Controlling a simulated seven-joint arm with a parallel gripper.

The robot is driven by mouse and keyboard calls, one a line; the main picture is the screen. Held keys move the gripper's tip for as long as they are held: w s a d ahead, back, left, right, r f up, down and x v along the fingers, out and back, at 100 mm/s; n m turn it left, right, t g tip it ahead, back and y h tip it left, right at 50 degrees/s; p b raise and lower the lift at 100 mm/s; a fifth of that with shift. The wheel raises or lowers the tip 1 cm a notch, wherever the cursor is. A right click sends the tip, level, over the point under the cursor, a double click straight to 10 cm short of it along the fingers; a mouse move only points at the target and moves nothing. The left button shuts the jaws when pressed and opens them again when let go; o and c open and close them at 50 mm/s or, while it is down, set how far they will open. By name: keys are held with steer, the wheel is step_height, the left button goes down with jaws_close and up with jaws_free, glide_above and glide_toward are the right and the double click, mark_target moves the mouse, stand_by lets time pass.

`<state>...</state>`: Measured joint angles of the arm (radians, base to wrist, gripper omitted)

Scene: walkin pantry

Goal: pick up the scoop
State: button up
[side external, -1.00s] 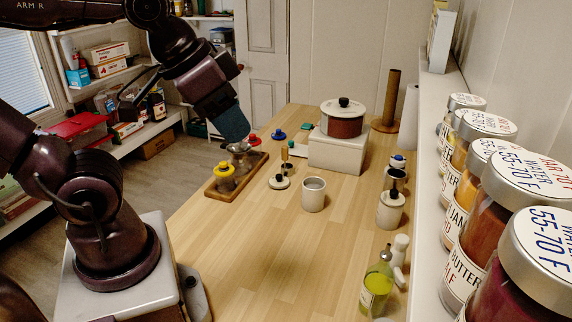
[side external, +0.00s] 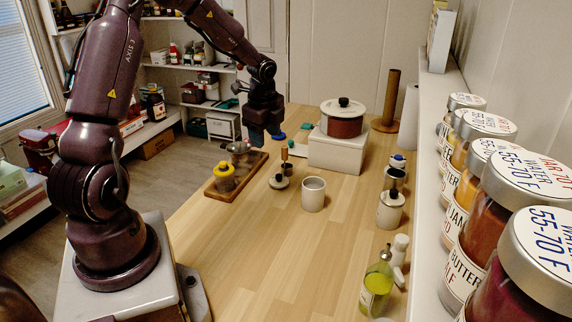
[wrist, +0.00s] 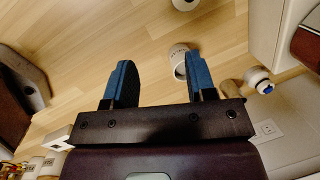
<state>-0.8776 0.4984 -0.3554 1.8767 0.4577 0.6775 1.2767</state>
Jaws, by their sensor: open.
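I cannot make out the scoop for certain. A small upright piece with a tan handle (side external: 284,152) stands mid-table beside a dark little cup (side external: 288,169); it is too small to identify. A shiny metal piece (side external: 238,148) sits at the far end of the wooden tray (side external: 222,190), its shape unclear. My gripper (side external: 262,137) is above the table's far left part, near the tray's far end, fingers pointing down.
A yellow-lidded jar (side external: 224,176) stands on the tray. The front middle is clear.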

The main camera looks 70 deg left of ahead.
mark_target(284, 147)
steer(key=w+a+f+m, duration=0.2)
steer(key=m, duration=0.3)
steer(key=w+a+f+m+t, duration=0.1)
steer(key=w+a+f+m, duration=0.2)
steer(key=m, duration=0.2)
steer(key=w+a+f+m+t+y, duration=0.1)
steer(key=w+a+f+m, duration=0.2)
steer(key=m, duration=0.2)
steer(key=shift+w, duration=0.1)
steer(key=shift+w+x, duration=0.1)
steer(key=shift+x, duration=1.4)
steer(key=shift+w+x, duration=0.15)
steer(key=shift+x, duration=1.3)
steer(key=shift+a+r, duration=0.1)
steer(key=shift+a, duration=0.1)
steer(key=shift+c, duration=0.5)
jaws_close()
